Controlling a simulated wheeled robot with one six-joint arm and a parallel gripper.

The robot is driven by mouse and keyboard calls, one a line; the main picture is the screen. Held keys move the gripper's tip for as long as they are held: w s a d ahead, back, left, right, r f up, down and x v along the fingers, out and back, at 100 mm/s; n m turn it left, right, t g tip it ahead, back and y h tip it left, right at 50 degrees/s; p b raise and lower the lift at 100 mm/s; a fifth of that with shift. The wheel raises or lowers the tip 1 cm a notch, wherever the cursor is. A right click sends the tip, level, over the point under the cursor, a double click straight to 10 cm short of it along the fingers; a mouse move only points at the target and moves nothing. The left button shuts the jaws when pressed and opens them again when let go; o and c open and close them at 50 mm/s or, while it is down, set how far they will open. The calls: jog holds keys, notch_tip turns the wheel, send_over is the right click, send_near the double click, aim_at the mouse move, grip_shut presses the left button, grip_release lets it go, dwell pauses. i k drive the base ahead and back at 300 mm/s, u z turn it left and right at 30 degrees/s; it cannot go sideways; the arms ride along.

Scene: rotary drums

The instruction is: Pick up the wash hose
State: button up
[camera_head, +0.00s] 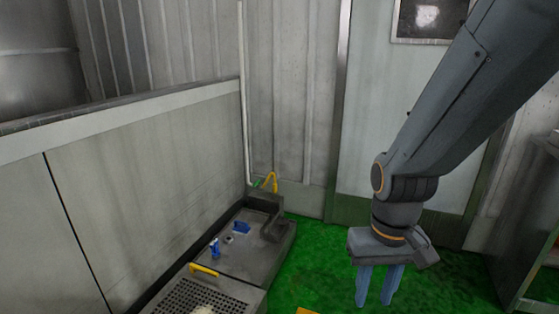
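A thin yellow curved hose-like piece (270,180) stands by the wall at the back of a low grey unit, beside a small green part (256,184). It may be the wash hose, but it is too small to tell. Two small blue pieces lie on the grey unit: an upright one (215,248) and a flatter one (241,228). I cannot tell whether either belongs to the hose. My gripper (377,287) hangs to the right of the unit, over the green floor, pointing down. Its two blue fingers are apart with nothing between them.
The low grey unit (255,258) runs along a grey partition (150,185). A yellow handle (203,269) and a perforated grate (205,297) are at its near end. A white pipe (244,90) rises at the back. Green floor (320,260) is clear between unit and gripper. A cabinet (535,230) stands right.

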aim_at(274, 192)
jog(key=z, duration=0.65)
jog(key=i, duration=3.15)
jog(key=u, duration=1.2)
jog(key=i, duration=0.85)
jog(key=u, duration=0.55)
